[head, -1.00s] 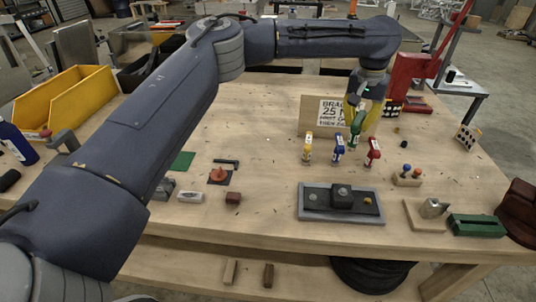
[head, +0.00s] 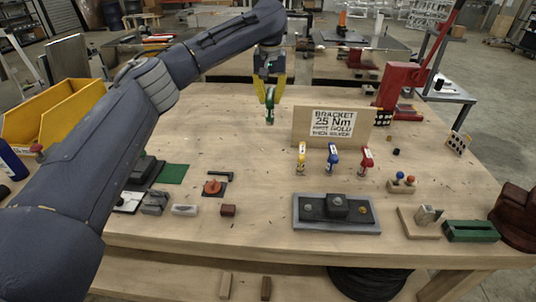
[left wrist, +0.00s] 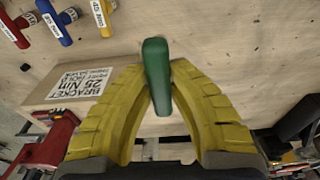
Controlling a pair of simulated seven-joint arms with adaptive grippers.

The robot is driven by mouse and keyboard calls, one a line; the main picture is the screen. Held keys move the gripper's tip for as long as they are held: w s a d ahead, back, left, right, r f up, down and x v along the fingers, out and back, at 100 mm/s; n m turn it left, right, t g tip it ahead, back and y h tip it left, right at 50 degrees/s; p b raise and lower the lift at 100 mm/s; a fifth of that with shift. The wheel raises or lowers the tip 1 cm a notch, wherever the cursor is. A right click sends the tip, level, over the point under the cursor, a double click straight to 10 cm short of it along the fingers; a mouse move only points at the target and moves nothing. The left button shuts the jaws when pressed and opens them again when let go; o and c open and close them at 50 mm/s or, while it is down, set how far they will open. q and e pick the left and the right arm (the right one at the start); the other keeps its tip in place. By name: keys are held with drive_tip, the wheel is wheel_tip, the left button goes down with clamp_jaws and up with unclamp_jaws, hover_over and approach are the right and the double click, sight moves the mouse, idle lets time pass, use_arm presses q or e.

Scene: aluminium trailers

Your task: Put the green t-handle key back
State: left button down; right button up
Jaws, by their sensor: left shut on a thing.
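The green t-handle key (head: 269,110) hangs from my left gripper (head: 270,98), above the back of the table and left of the sign. In the left wrist view my yellow-fingered gripper (left wrist: 158,88) is shut on its green handle (left wrist: 157,68). The key's far end is hard to make out. Yellow (head: 301,158), blue (head: 333,158) and red (head: 366,160) keys with white labels stand apart in a row in front of the sign. They also show at the top left of the left wrist view. My right gripper is not in view.
The sign board (head: 303,125) reads "BRACKET 25 Nm" and stands behind the keys. A grey tray (head: 310,226) lies in front of them. A red press (head: 397,82) is at back right. A yellow bin (head: 60,108) is at left. The table below the held key is clear.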

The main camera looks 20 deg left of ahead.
sight(270, 121)
use_arm(q)
wheel_tip(270, 121, down, 18)
drive_tip(key=shift+f, duration=0.15)
idle(0.6)
drive_tip(key=shift+f, duration=0.2)
drive_tip(key=c, duration=1.4)
unclamp_jaws()
drive_tip(key=r, duration=0.4)
drive_tip(key=s+r, duration=0.1)
drive_tip(key=r, duration=0.7)
drive_tip(key=shift+s+d+r, duration=0.1)
drive_tip(key=shift+s+d, duration=0.15)
